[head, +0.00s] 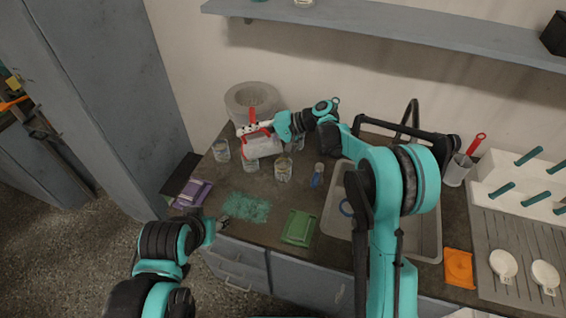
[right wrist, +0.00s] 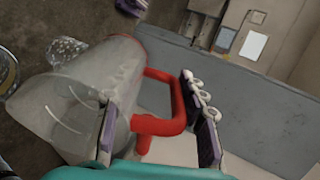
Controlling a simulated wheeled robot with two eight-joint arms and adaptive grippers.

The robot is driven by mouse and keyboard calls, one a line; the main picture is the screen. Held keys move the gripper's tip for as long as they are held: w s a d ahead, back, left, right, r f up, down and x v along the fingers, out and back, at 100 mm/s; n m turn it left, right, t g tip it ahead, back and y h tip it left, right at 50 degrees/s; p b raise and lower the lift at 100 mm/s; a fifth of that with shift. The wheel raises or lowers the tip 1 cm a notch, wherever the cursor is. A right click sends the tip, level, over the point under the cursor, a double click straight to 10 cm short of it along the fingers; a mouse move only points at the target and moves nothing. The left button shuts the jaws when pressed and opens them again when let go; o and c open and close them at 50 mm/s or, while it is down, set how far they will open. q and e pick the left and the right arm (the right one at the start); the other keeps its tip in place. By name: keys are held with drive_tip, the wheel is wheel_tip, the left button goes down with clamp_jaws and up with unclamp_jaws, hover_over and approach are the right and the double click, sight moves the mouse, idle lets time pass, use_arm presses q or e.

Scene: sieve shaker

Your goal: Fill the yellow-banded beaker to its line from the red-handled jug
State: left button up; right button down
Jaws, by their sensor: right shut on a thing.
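The red-handled jug (head: 264,147) is held tilted over the back left of the counter, among glass beakers. Its clear body (right wrist: 85,95) and red handle (right wrist: 172,100) fill much of the right wrist view. My right gripper (head: 250,129) is shut on the handle; its pads (right wrist: 160,125) lie on either side of it. A beaker with yellowish marking (head: 283,170) stands just right of the jug; I cannot tell for sure that it is the yellow-banded one. Its line and liquid level are too small to read. My left gripper (head: 222,223) is low near the counter's front edge; its jaws are unclear.
More beakers stand close by, one left (head: 221,151) and one below the jug (head: 251,164). A blue-handled brush (head: 317,176), green cloth (head: 298,228), teal mat (head: 246,207) and sink (head: 333,220) lie nearby.

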idle(0.5)
drive_tip(key=a+r+h+p, duration=0.1)
drive_tip(key=h+p, duration=0.1)
drive_tip(key=p, duration=0.2)
drive_tip(key=shift+a+r+h, duration=0.1)
drive_tip(key=shift+a+h, duration=0.1)
drive_tip(key=shift+h, duration=0.2)
drive_tip(key=shift+a+f+h, duration=0.1)
drive_tip(key=shift+f+h, duration=0.3)
drive_tip(key=shift+f, duration=0.2)
drive_tip(key=shift+w+h+p, duration=0.1)
drive_tip(key=shift+h+p, duration=0.2)
drive_tip(key=shift+h, duration=0.1)
drive_tip(key=shift+a+h+p, duration=0.45)
drive_tip(key=shift+h+p, duration=0.25)
drive_tip(key=shift+p, duration=0.05)
drive_tip(key=a+f+g+h+p, duration=0.1)
drive_tip(key=a+f+h, duration=0.3)
drive_tip(key=h, duration=0.3)
drive_tip(key=shift+w+f+p, duration=0.2)
drive_tip(key=shift+f+p, duration=0.15)
